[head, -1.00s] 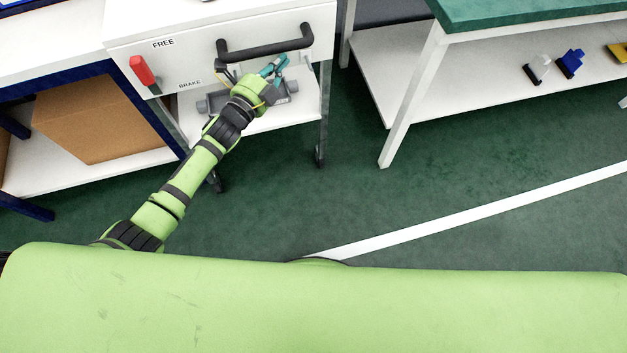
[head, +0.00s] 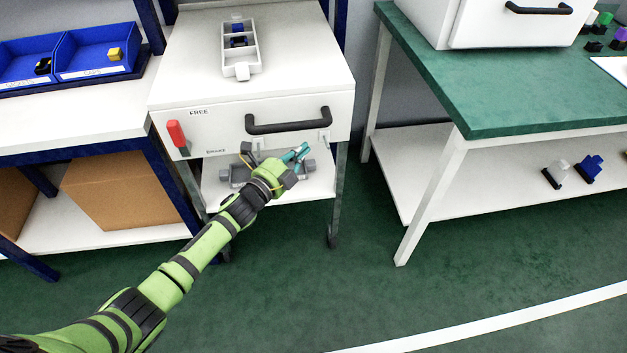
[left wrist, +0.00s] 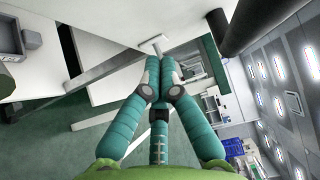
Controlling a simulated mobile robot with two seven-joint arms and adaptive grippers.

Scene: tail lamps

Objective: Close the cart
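The white cart (head: 250,85) stands at the middle left. Its front has a black bar handle (head: 288,122) and a red lever (head: 177,134) whose red grip is up, left of the FREE label and above BRAKE. No gap shows around the front panel. My left gripper (head: 302,150), with teal fingers, is just below the handle, in front of the lower shelf, not around the bar. In the left wrist view its fingertips (left wrist: 159,66) are nearly together with nothing between them. A dark bar, likely the handle (left wrist: 243,24), runs at upper right there. My right gripper is not in view.
A tray with parts (head: 239,50) sits on the cart top, and a grey item (head: 238,174) on its lower shelf. A bench with blue bins (head: 95,50) stands left, a green-topped table (head: 480,85) right. The green floor in front is clear.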

